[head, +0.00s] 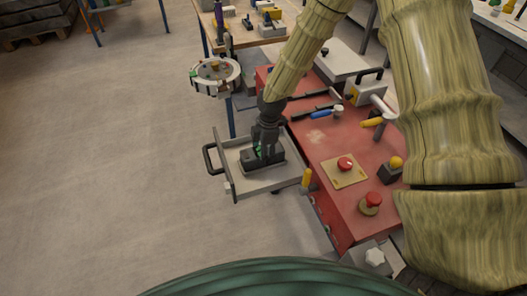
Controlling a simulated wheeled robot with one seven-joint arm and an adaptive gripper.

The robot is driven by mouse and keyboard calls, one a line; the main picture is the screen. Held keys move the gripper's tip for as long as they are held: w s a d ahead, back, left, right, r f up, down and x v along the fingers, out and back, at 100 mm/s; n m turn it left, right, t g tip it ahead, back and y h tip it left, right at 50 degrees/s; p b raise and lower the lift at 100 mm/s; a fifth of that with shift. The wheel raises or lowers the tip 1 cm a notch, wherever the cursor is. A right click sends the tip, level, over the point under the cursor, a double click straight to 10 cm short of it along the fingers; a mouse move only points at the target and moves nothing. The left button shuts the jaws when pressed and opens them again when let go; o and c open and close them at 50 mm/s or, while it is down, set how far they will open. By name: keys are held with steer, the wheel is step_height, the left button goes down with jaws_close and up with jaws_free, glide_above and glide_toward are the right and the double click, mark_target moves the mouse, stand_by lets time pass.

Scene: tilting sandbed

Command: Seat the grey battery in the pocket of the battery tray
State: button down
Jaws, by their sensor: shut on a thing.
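My gripper (262,150) points down over an open grey tray or drawer (234,182) at the left side of the red bench. It is shut on what looks like the grey battery, mostly hidden by the fingers. A small green patch shows between the fingers. A dark grey block-shaped holder (274,164), apparently the battery tray, sits in the drawer right under the fingertips. I cannot tell whether the battery is inside its pocket or just above it.
The drawer has a dark handle (208,158) on its left. The red bench (318,135) carries a red button on a tan plate (345,165), another red knob (372,200) and tools. A round tray (215,72) stands behind. The floor at left is clear.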

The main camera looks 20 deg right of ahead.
steer(key=shift+f, duration=0.3)
steer(key=c, duration=0.5)
jaws_free()
steer(key=shift+f, duration=0.1)
steer(key=r, duration=0.4)
steer(key=d+r, duration=0.1)
steer(key=r, duration=0.7)
steer(key=shift+d, duration=0.25)
